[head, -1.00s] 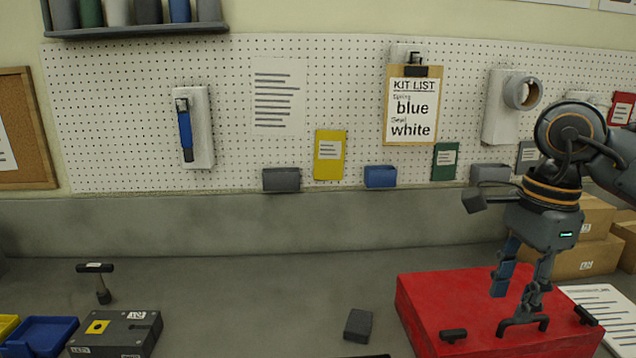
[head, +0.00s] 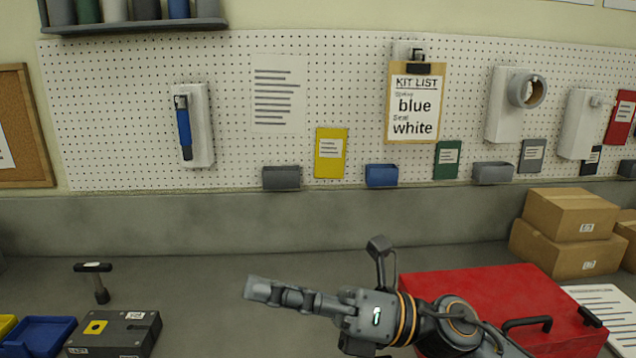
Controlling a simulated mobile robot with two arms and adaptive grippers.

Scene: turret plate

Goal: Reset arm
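My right gripper (head: 270,292) is stretched out to the left over the bench, in front of the red toolbox (head: 490,285). Its fingers overlap one another from this side, so I cannot tell whether they are open or shut. No object shows between them. My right arm comes in from the bottom right and hides the toolbox's front left part. The toolbox's black handle (head: 527,322) stands free of the gripper. My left gripper is not in view.
A dark grey box (head: 115,335) with a yellow patch, a blue tray (head: 40,335) and a T-handled tool (head: 98,280) stand at the left. Cardboard boxes (head: 565,215) are stacked at the right. The bench middle behind the gripper is clear.

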